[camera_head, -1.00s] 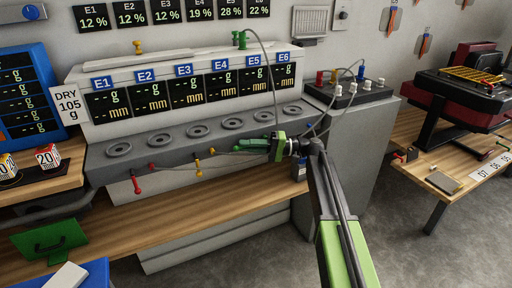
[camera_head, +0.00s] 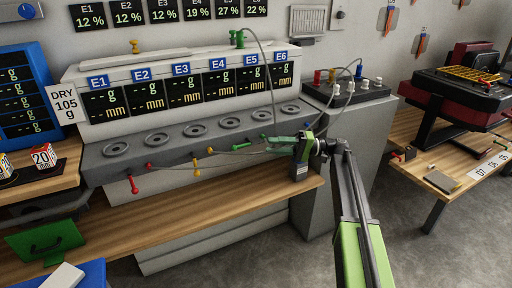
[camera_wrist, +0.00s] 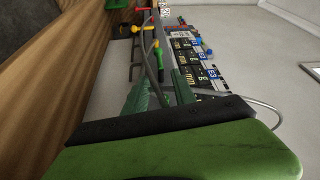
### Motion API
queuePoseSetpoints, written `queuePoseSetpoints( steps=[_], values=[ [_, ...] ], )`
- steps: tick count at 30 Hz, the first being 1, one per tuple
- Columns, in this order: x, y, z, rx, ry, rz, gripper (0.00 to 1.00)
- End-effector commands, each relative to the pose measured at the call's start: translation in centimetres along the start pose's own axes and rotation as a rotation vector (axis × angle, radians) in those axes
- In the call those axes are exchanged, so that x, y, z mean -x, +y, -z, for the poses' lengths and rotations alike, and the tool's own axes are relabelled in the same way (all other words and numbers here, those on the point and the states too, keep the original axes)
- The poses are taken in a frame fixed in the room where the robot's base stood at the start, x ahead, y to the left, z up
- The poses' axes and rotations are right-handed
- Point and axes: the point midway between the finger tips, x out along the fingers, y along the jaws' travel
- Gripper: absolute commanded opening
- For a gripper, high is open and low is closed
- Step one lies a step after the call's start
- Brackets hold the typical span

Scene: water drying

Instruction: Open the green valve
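The head view shows a row of small valves along the front of the grey drying bench. A small green handle (camera_head: 264,137), which looks like the green valve, shows just left of my gripper's fingers. My gripper (camera_head: 277,145) is in front of the bench near its right end, fingers pointing left. In the wrist view the two green fingers stand apart, and my gripper (camera_wrist: 160,84) is open. A green piece (camera_wrist: 160,75) shows in the gap beyond the fingertips. I cannot tell whether a finger touches it. The fingers hide part of the bench front.
Red (camera_head: 133,185) and yellow (camera_head: 196,167) valve handles sit farther left on the bench front. A thin grey hose runs along them. The wooden shelf (camera_head: 190,205) lies below. A grey cabinet (camera_head: 350,150) stands to the right. The floor in front is free.

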Motion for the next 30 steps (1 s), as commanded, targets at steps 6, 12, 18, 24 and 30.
queuePoseSetpoints(
  steps=[6, 12, 18, 24, 30],
  values=[
    [5.1, 0.1, 0.2, 0.000, 0.001, 0.000, 0.32],
    [6.8, 0.0, 0.1, 0.000, 0.000, 0.000, 0.32],
    [6.8, 0.0, 0.1, 0.000, -0.001, 0.000, 0.32],
    [4.9, 0.2, 0.1, -0.002, -0.026, 0.005, 0.32],
    [-2.0, 4.4, -7.0, -0.066, -0.111, -0.186, 0.32]
  ],
)
